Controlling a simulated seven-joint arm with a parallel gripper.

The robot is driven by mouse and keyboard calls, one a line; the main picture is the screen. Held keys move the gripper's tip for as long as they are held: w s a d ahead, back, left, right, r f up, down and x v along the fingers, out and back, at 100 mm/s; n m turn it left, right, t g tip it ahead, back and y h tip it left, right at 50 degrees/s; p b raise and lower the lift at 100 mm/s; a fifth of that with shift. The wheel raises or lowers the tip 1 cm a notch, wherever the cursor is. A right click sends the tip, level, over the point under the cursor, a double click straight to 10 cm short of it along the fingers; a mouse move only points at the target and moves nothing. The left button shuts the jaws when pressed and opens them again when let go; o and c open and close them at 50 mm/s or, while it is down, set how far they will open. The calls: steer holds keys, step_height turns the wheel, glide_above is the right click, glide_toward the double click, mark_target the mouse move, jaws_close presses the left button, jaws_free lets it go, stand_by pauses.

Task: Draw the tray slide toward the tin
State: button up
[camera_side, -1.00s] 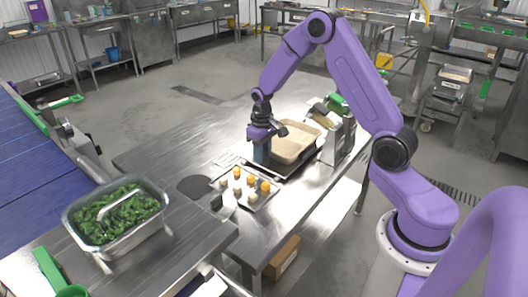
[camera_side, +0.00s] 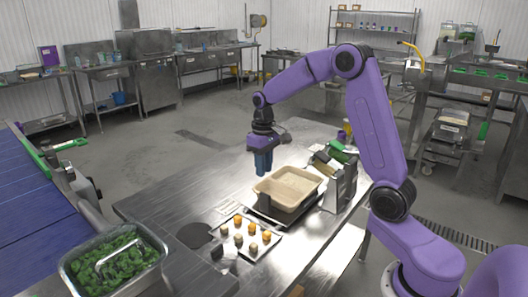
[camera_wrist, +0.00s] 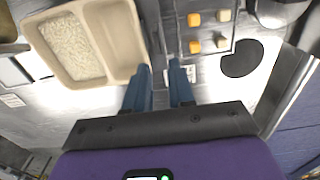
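In the wrist view the tan tray (camera_wrist: 120,35) has white rice in one compartment. I cannot tell for sure which metal vessel is the tin; a flat metal tray (camera_side: 231,247) with orange and pale pieces lies just in front of the slide. My gripper (camera_side: 263,175) is raised above the slide's left side. In the wrist view its blue fingers (camera_wrist: 160,70) are apart with nothing visible between them.
A grey upright metal unit (camera_side: 342,190) stands right of the tan tray. A deep steel pan of greens (camera_side: 160,246) is at the lower left. A dark round disc (camera_side: 195,236) lies on the table. The table's left part (camera_side: 165,205) is clear.

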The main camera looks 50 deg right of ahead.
steer(key=shift+r, duration=2.35)
steer(key=s+a+n, duration=0.6)
steer(key=s+a, duration=0.7)
steer(key=a, duration=0.1)
steer(key=s+f+n, duration=0.1)
steer(key=s+n, duration=0.2)
steer(key=s, duration=0.6)
steer(key=s+a+f+n, duration=0.1)
steer(key=s+f+n, duration=0.1)
steer(key=s, duration=0.8)
steer(key=shift+f+n, duration=0.15)
steer(key=shift+n, duration=0.65)
